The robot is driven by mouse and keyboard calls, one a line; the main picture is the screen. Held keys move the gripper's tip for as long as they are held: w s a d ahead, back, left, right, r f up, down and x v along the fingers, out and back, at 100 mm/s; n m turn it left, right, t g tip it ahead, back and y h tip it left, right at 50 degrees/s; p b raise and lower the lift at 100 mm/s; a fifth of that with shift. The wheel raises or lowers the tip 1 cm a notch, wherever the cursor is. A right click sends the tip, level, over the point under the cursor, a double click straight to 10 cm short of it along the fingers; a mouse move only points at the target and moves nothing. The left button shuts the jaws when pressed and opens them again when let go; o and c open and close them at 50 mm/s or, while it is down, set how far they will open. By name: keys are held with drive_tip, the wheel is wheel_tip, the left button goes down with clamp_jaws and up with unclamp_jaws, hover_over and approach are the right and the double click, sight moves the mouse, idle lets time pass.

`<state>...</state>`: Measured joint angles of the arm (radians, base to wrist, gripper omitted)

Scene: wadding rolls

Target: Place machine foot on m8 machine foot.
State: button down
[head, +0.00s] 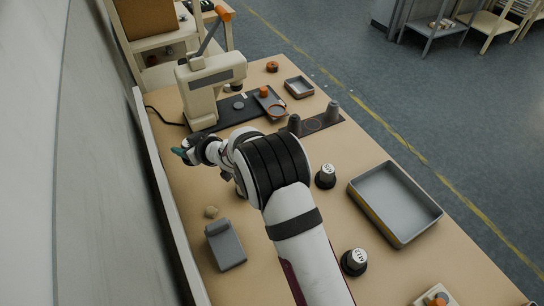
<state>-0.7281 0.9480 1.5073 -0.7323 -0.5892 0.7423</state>
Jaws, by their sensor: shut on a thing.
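Two machine feet, each with a dark round base and a pale labelled top, stand on the table. One machine foot (326,176) is just right of my arm, and the other machine foot (354,262) is nearer the front. Their labels are too small to read surely, so I cannot tell which is the M8. My gripper (181,151) is at the left side of the table, in front of the cream machine, far from both feet. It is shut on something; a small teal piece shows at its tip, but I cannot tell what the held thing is.
A cream press-like machine (203,88) stands behind my gripper. A large grey tray (362,203) lies right of the feet. Two grey posts stand on a dark plate (318,126) behind my arm.

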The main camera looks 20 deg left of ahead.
drive_tip(key=w+d+r+m+t, duration=0.15)
drive_tip(key=w+d, duration=0.25)
drive_tip(key=d, duration=0.5)
drive_tip(key=w+d+r+h, duration=0.15)
drive_tip(key=w+d, duration=0.25)
drive_tip(key=d, duration=0.4)
drive_tip(key=w+d+r+m+y, duration=0.15)
drive_tip(key=w+d, duration=0.25)
drive_tip(key=d, duration=0.5)
drive_tip(key=s+d+r+t+h, duration=0.1)
drive_tip(key=s+d, duration=0.1)
drive_tip(key=d, duration=0.8)
drive_tip(key=s+d+r+h, duration=0.1)
drive_tip(key=s+d, duration=0.1)
drive_tip(key=d, duration=0.9)
hover_over(327, 175)
drive_tip(key=w+a, duration=0.2)
drive_tip(key=w, duration=0.2)
drive_tip(key=f, duration=0.6)
drive_tip(key=shift+s+d, duration=0.2)
drive_tip(key=shift+d, duration=0.05)
drive_tip(key=shift+t, duration=0.25)
drive_tip(key=shift+w+a+f, duration=0.1)
drive_tip(key=shift+a+f, duration=0.05)
drive_tip(key=shift+f, duration=0.95)
drive_tip(key=shift+a+f, duration=0.15)
drive_tip(key=shift+f, duration=0.95)
drive_tip(key=shift+c, duration=1.3)
unclamp_jaws()
drive_tip(key=shift+f, duration=0.1)
